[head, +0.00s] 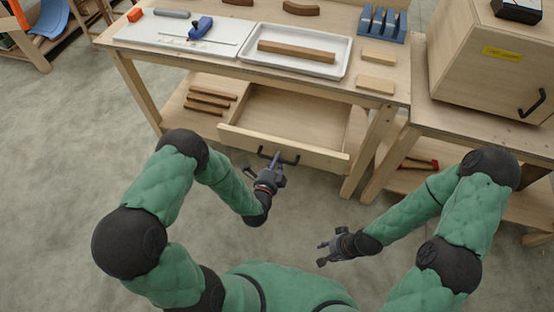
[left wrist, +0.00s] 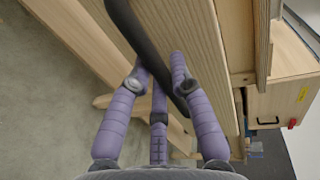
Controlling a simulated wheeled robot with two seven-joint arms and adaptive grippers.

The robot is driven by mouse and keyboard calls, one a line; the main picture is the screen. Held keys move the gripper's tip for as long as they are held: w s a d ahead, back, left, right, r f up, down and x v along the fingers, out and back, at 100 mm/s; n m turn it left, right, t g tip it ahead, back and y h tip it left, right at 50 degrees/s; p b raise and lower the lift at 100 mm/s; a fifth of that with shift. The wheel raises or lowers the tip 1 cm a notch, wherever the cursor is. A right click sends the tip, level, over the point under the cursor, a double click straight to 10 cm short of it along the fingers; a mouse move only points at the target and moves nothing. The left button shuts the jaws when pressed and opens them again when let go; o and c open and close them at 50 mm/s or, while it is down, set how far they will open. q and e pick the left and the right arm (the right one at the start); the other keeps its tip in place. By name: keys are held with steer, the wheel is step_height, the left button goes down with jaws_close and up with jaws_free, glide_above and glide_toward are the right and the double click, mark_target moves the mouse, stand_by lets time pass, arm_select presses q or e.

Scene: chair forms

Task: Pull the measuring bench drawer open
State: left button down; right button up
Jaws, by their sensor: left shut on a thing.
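The wooden drawer (head: 290,109) of the bench is pulled out, and its empty inside shows in the head view. Its front panel (head: 310,153) carries a black bar handle (head: 291,161). My left gripper (head: 276,161) is at the handle. In the left wrist view the purple fingers of my left gripper (left wrist: 160,80) are closed around the black handle (left wrist: 143,42). My right gripper (head: 326,252) hangs over the floor, right of and nearer than the drawer, away from the handle. Whether its fingers are open is too small to tell.
The bench top (head: 352,91) holds a white tray (head: 300,67) with a wooden strip, a blue plane (head: 200,27) and a blue rack (head: 381,24). Wooden strips (head: 208,101) lie on the lower shelf. A cabinet (head: 490,60) stands at right.

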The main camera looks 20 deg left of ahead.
arm_select(q)
steer(key=s, duration=0.5)
steer(key=shift+f, duration=0.1)
steer(key=c, duration=1.1)
jaws_free()
steer(key=s, duration=0.2)
steer(key=s+r, duration=0.1)
steer(key=s, duration=0.4)
steer(key=shift+s+a+r, duration=0.2)
steer(key=shift+r, duration=0.05)
